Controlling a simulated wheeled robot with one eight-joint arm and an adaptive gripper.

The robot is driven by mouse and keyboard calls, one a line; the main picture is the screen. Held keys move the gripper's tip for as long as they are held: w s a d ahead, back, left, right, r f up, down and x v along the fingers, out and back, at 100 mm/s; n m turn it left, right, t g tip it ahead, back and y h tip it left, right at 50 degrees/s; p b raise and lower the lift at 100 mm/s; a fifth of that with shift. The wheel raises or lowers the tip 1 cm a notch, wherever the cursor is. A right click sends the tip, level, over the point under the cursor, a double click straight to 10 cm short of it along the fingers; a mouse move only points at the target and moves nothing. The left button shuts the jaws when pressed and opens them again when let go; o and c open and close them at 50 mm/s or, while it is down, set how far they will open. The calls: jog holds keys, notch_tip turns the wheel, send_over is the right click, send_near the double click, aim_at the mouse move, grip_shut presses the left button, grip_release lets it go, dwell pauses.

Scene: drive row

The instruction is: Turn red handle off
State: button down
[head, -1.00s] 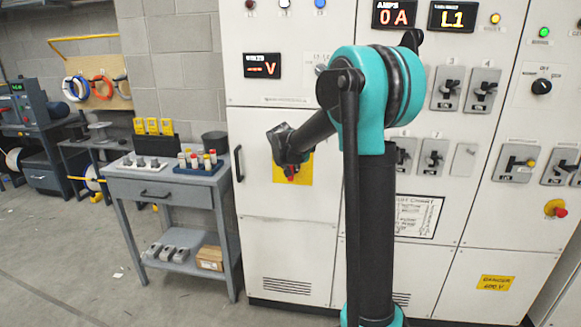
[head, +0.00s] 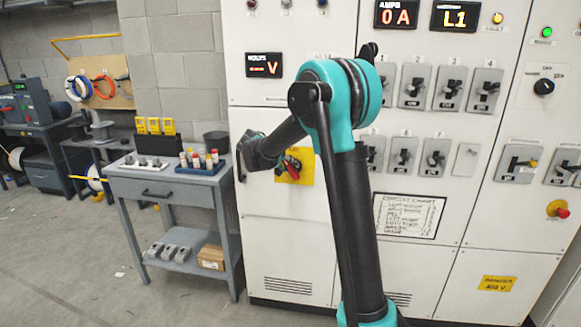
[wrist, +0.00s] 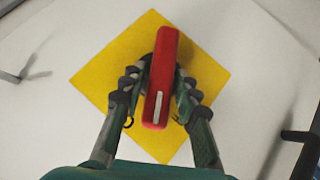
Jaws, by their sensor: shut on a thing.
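The red handle (wrist: 158,80) stands out from a square yellow plate (wrist: 205,80) on the white cabinet door. My gripper (wrist: 158,90) has one finger on each side of the handle and is shut on it. In the wrist view the handle runs nearly upright, its top leaning slightly right. In the head view the red handle (head: 291,170) shows just right of my gripper (head: 280,164), set at a slant. My wrist and fingers hide part of the yellow plate (head: 306,170).
A black door handle (head: 240,163) is on the cabinet's left edge. A grey cart (head: 180,190) with bottles and boxes stands left of the cabinet. Switch levers (head: 448,90) and a red emergency button (head: 557,208) are to the right.

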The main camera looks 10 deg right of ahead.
jog(key=n+h, duration=0.2)
jog(key=h, duration=0.1)
jog(key=a+f+n+h, duration=0.1)
jog(key=shift+w+h, duration=0.15)
jog(key=shift+h, duration=0.25)
jog(key=shift+f+n+t+h, duration=0.2)
jog(key=shift+f+n+h, duration=0.05)
jog(key=shift+n+h, duration=0.65)
jog(key=shift+f+n+t+h, duration=0.2)
jog(key=shift+f+n+h, duration=0.05)
jog(key=shift+n+h, duration=0.6)
jog(key=c, duration=1.3)
grip_release()
jog(key=v, duration=1.2)
jog(key=shift+f, duration=0.15)
